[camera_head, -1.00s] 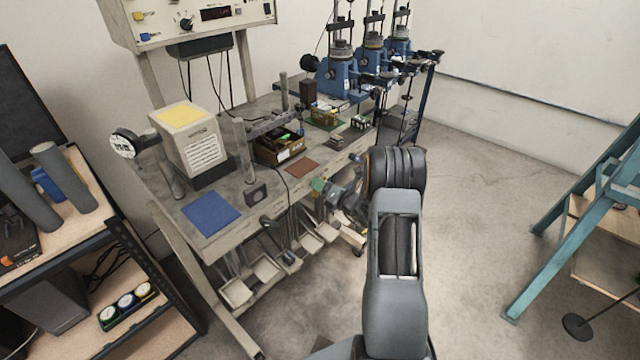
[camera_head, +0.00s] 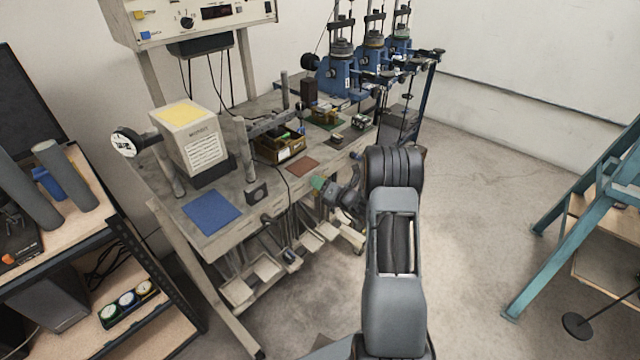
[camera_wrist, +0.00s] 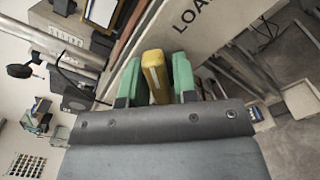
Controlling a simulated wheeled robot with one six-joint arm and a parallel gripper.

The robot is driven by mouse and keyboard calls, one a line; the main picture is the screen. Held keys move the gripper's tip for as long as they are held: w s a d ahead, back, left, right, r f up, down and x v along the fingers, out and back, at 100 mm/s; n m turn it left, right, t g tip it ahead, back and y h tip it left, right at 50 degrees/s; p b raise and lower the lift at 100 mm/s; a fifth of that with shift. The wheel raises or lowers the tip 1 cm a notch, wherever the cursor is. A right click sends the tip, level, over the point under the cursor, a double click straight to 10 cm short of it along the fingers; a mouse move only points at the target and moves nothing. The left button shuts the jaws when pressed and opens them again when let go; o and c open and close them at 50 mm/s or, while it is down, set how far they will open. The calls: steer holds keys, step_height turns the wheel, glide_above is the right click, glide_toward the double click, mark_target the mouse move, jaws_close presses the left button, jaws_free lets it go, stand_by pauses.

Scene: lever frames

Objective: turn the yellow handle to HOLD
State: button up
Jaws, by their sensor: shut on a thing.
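The yellow handle (camera_wrist: 154,72) shows in the wrist view between the two green fingertips of my gripper (camera_wrist: 157,84). The jaws are shut on it. Beside it is a pale plate (camera_wrist: 215,22) with dark letters beginning "LOA"; the rest of the word is cut off. No HOLD mark can be read. In the head view my gripper (camera_head: 319,183) is at the bench's front edge, and the handle cannot be made out there.
The grey bench (camera_head: 262,193) carries a blue mat (camera_head: 211,212), a brown mat (camera_head: 303,164) and a box with a yellow top (camera_head: 190,140). A teal frame (camera_head: 570,220) stands right, with open floor between.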

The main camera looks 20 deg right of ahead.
steer(key=shift+f+b, duration=0.1)
steer(key=shift+b, duration=0.3)
steer(key=n+b, duration=0.3)
steer(key=b, duration=0.1)
steer(key=shift+f, duration=0.15)
steer(key=n+b, duration=0.3)
steer(key=b, duration=0.1)
steer(key=n+b, duration=0.2)
steer(key=b, duration=0.1)
steer(key=shift+s+a+n+b, duration=0.1)
steer(key=shift+a+n+b, duration=0.1)
steer(key=shift+n+b, duration=0.2)
steer(key=n+b, duration=0.3)
steer(key=b, duration=0.2)
steer(key=n+b, duration=0.3)
steer(key=b, duration=0.2)
steer(key=shift+s+a+f, duration=0.1)
steer(key=shift+a, duration=0.05)
steer(key=n+b, duration=0.1)
steer(key=b, duration=0.2)
steer(key=shift+n, duration=0.4)
steer(key=shift+a+r+n+b, duration=0.1)
steer(key=shift+r+n+b, duration=0.1)
steer(key=shift+n+b, duration=0.45)
steer(key=shift+r+b, duration=0.1)
steer(key=shift+b, duration=0.2)
steer(key=o, duration=0.7)
